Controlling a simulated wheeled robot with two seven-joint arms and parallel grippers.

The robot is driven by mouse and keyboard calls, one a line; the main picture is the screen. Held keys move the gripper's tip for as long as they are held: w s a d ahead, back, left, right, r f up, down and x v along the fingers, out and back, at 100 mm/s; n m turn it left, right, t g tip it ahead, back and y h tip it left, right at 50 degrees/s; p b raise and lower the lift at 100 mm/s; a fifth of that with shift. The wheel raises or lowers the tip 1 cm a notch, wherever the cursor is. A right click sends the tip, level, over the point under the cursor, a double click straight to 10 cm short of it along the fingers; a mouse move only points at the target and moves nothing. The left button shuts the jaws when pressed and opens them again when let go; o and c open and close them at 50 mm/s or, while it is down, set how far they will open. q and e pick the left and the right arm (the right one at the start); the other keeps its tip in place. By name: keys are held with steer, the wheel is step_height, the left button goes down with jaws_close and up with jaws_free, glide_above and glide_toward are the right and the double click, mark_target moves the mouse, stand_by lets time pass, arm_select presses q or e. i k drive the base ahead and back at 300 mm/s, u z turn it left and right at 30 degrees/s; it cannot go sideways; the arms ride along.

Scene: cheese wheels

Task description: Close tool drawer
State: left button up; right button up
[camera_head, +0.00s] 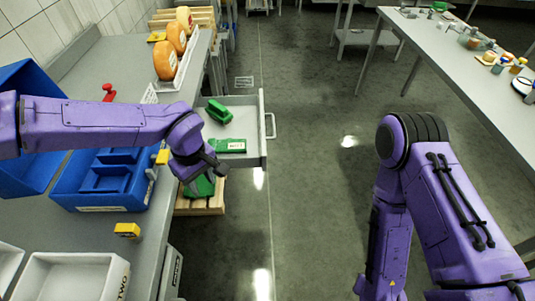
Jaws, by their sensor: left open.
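The grey tool drawer (246,115) stands pulled out from the left counter, with its handle (270,125) on the right-hand front. A green tool (219,111) and a flat green box (229,146) lie inside it.
A blue case (68,185) and white trays (70,278) sit on the left counter. Orange cheese wheels (165,61) stand at its far end. A wooden crate (212,202) is below the drawer. Floor right of the drawer is clear, up to a table (450,50).

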mark_target(246, 120)
steer(key=k, duration=0.2)
steer(key=z, duration=1.25)
steer(key=i, duration=1.2)
steer(key=z, duration=0.05)
